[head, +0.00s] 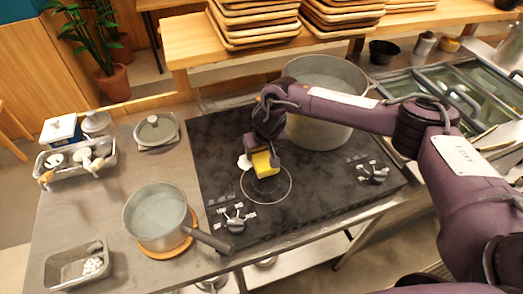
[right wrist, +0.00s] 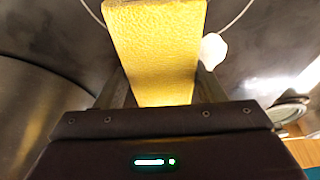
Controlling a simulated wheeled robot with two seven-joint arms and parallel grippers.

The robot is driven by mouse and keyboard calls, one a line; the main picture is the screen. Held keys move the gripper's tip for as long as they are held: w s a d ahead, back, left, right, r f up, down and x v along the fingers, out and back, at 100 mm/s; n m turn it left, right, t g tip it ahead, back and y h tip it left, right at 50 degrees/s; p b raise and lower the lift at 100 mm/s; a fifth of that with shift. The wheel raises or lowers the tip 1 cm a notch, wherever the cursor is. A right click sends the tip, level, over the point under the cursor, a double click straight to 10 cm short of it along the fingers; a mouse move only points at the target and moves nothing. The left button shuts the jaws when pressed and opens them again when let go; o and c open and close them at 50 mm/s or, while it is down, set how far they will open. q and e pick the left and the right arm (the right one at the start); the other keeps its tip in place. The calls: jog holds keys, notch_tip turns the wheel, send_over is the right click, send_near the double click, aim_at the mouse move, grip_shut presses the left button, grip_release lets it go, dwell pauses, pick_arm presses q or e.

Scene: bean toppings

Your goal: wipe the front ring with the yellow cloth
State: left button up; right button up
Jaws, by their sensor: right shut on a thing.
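The yellow cloth (head: 262,163) is in my right gripper (head: 262,153), which is shut on it above the stove. The cloth fills the upper middle of the right wrist view (right wrist: 155,45), between the fingers. The front ring (head: 286,199) is a thin pale circle on the black cooktop (head: 225,160). The cloth is over the far edge of the ring; I cannot tell whether it touches the surface. A small white lump (head: 244,162) lies just left of the cloth and also shows beside it in the right wrist view (right wrist: 213,50). My left gripper is not in view.
A large pot (head: 335,130) stands at the back of the cooktop. A saucepan (head: 155,213) on a wooden trivet stands left, its handle reaching toward the cooktop. Knobs (head: 235,222) are at the front. A metal tray (head: 60,270) and a lidded dish (head: 157,131) are on the left counter.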

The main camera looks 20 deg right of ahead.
aim_at(250, 163)
jog(key=shift+f, duration=0.25)
jog(key=shift+s+a+p, duration=0.15)
jog(key=shift+a+p, duration=0.15)
jog(key=shift+a, duration=0.45)
jog(key=shift+a+f+p, duration=0.1)
jog(key=shift+a+p, duration=0.35)
jog(key=shift+a, duration=0.85)
jog(key=shift+d+p, duration=0.4)
jog(key=shift+d, duration=0.55)
jog(key=shift+d+p, duration=0.3)
jog(key=shift+d, duration=0.85)
